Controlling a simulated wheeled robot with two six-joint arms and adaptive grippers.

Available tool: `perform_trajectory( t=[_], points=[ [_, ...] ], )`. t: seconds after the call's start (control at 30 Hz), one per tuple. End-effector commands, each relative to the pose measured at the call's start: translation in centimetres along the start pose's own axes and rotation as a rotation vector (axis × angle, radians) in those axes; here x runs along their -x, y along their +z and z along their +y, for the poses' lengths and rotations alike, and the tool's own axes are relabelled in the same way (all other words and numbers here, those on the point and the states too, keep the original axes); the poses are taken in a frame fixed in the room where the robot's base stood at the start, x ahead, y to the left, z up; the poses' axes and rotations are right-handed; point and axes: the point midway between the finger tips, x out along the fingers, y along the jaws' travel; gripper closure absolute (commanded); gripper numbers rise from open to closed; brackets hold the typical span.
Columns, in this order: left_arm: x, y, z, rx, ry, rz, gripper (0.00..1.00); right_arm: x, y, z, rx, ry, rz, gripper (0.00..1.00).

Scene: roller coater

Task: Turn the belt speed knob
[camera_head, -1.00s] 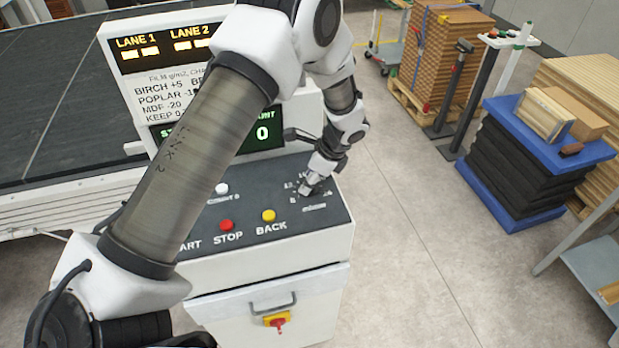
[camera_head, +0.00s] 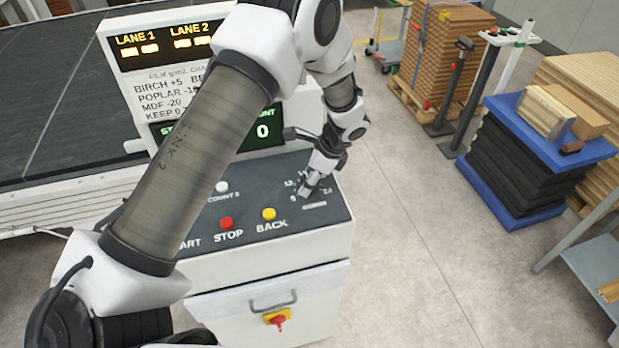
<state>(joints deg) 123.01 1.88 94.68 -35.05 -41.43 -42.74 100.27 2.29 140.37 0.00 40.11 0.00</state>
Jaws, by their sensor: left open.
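The control panel (camera_head: 325,224) is the dark sloped top of a white cabinet. A dial scale with small numbers is printed at its right side, and the belt speed knob there is hidden behind my left gripper. My left gripper (camera_head: 306,191) is at this dial, pointing down, its fingertips small and close to the panel. It is open, and I cannot tell whether the fingers touch the knob. My right gripper is not in view.
A red STOP button (camera_head: 226,223), a yellow BACK button (camera_head: 268,214) and a white button (camera_head: 222,187) sit left of the dial. The display (camera_head: 268,131) reads 0 behind my arm. A blue platform (camera_head: 549,140) stands at right, with clear floor between.

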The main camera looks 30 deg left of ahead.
Motion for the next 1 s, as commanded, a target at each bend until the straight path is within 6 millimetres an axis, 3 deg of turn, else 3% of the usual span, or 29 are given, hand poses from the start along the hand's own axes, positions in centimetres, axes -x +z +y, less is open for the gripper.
perform_trajectory(
  t=[0.17, 0.4, 0.6, 1.0],
  points=[
    [1.7, 0.0, -0.2, -0.001, -0.006, 0.0, 0.34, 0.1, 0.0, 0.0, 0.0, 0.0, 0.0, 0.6],
    [7.6, 0.0, -0.2, 0.0, -0.006, 0.0, 0.34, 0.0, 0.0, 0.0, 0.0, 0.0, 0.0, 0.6],
    [11.3, 0.0, -0.1, 0.0, -0.001, -0.001, 0.34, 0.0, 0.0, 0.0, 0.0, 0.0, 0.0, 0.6],
    [11.9, 0.0, -0.1, -0.001, 0.002, 0.0, 0.34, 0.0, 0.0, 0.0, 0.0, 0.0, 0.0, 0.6]
  ],
)
